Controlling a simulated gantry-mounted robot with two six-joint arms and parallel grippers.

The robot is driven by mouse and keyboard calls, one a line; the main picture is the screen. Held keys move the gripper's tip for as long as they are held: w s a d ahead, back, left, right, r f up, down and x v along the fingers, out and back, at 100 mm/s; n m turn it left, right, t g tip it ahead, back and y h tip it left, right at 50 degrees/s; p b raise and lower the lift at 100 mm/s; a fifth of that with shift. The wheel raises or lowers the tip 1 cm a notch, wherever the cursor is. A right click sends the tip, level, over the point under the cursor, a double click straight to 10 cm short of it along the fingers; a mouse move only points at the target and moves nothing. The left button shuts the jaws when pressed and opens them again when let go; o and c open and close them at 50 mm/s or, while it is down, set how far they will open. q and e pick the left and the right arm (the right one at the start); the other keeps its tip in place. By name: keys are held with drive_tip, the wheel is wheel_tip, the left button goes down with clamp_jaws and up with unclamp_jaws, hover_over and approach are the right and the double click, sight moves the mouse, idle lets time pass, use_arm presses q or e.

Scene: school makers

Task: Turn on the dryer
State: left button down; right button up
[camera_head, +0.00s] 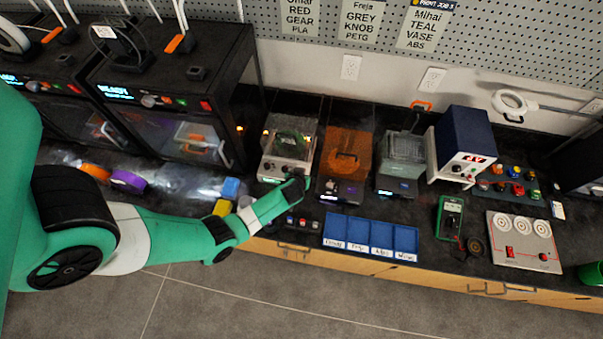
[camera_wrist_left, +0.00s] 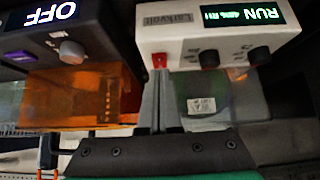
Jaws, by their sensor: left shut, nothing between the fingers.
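The dryer (camera_head: 289,143) is a pale box with a clear lid and knobs on its front, standing on the bench left of the orange box. In the left wrist view, the dryer's front panel (camera_wrist_left: 222,42) has a lit display (camera_wrist_left: 240,15) reading RUN and a percent RH value. It also has dark knobs and a red switch (camera_wrist_left: 160,61). My left gripper (camera_head: 300,184) is at the dryer's front. In the wrist view its shut, empty fingers (camera_wrist_left: 161,80) point at the red switch; I cannot tell whether they touch it. My right gripper is out of view.
An orange box (camera_head: 345,152) stands right beside the dryer; its display (camera_wrist_left: 68,14) reads OFF. Blue bins (camera_head: 370,237) lie in front. Two black printers (camera_head: 170,90) stand left. A blue power supply (camera_head: 464,140) stands farther right. Yellow and blue blocks (camera_head: 231,188) sit near my left forearm.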

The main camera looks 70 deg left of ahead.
use_arm(q)
drive_tip(key=p+v, duration=1)
drive_tip(key=v, duration=0.3)
drive_tip(key=shift+r, duration=0.2)
drive_tip(key=shift+a, duration=0.1)
